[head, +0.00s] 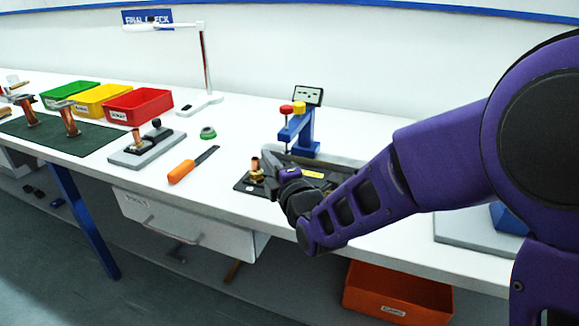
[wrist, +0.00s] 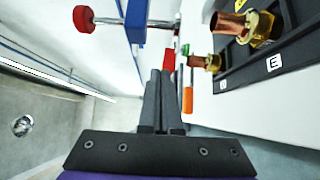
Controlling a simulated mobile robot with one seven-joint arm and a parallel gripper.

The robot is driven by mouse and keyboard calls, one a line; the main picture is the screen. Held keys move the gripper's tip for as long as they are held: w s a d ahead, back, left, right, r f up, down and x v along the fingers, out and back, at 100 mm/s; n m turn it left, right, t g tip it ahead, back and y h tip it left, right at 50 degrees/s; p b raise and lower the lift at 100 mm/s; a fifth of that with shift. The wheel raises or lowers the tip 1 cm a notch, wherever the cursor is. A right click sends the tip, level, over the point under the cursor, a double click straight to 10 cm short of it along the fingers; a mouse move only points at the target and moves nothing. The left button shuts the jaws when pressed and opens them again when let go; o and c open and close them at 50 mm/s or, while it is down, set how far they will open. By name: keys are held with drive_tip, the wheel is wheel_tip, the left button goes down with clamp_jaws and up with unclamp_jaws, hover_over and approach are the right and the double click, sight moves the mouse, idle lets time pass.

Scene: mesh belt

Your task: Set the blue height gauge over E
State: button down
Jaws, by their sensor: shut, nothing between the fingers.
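The blue height gauge (head: 303,132) stands on the bench, with a red knob, a yellow knob and a small dark display on top. Its blue arm (wrist: 136,20) and red knob (wrist: 84,18) show at the top of the wrist view. The black strip (head: 252,187) beside it bears copper-and-brass fittings (head: 256,170). In the wrist view, the E label (wrist: 273,63) lies on this strip beside the nearest fitting (wrist: 248,26). My gripper (head: 270,165) is shut and empty, near the strip and in front of the gauge. My arm hides part of the strip.
An orange-handled tool (head: 183,171), a green ring (head: 208,133) and a grey fixture (head: 146,149) lie left of the strip. Red (head: 138,106), yellow (head: 102,97) and green bins stand farther left. A white lamp stand (head: 206,62) is behind. Bench between lamp and gauge is clear.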

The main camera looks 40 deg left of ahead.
sight(298, 132)
drive_tip(key=w, duration=0.4)
drive_tip(key=shift+d, duration=0.3)
